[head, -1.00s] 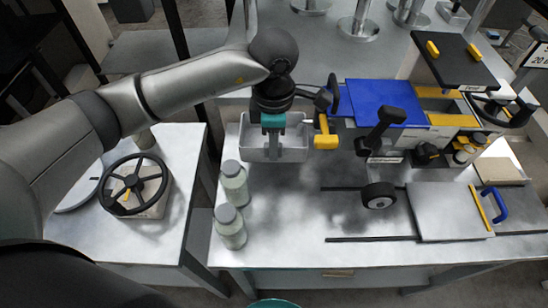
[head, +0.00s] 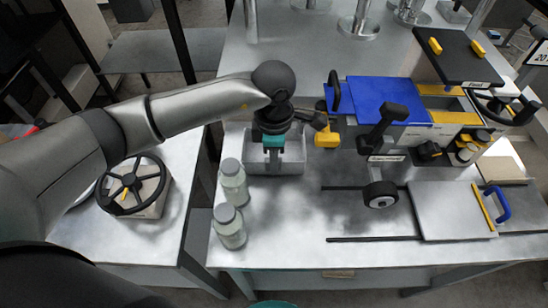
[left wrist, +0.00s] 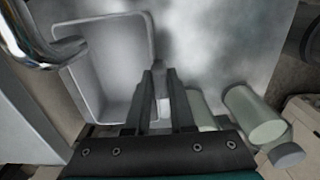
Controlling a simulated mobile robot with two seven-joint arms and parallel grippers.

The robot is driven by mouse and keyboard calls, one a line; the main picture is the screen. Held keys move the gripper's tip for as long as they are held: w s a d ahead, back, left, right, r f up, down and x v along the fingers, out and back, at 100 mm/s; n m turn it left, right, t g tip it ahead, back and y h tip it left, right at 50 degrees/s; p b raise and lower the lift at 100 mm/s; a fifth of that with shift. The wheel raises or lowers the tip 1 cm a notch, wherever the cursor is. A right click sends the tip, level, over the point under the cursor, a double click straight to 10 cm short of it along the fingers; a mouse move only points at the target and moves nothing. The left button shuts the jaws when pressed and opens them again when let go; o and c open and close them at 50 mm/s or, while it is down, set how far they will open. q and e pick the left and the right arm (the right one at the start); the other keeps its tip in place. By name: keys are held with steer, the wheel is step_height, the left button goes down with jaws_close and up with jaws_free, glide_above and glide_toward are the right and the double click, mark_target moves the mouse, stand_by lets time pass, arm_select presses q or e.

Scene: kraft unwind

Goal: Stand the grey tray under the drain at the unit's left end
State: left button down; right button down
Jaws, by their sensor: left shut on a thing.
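The grey tray (head: 290,167) is an open rectangular bin at the back left of the metal table, left of the unit (head: 388,103). My left gripper (head: 273,154) reaches down over it from the left. In the left wrist view the gripper's dark fingers (left wrist: 162,78) are shut on one wall of the tray (left wrist: 108,62). The tray looks upright; I cannot tell whether its base touches the table. A curved chrome pipe (left wrist: 38,48), perhaps the drain, overhangs the tray's corner in that view. A yellow fitting (head: 326,137) is at the unit's left end. My right gripper is not in view.
Two pale green capped bottles (head: 232,205) stand in front of the tray. A handwheel (head: 133,186) is on the left side table, across a gap. A black-and-white roller (head: 380,196) and a flat pale panel (head: 440,210) lie right. The table's front middle is clear.

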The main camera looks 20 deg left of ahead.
arm_select(q)
steer(key=shift+f, duration=0.25)
steer(key=c, duration=0.8)
jaws_free()
steer(key=shift+o, duration=0.2)
steer(key=shift+r, duration=0.15)
steer(key=shift+r+p, duration=0.25)
steer(key=shift+p, duration=0.05)
step_height(320, 180, up, 12)
steer(key=p, duration=0.1)
steer(key=shift+r, duration=0.25)
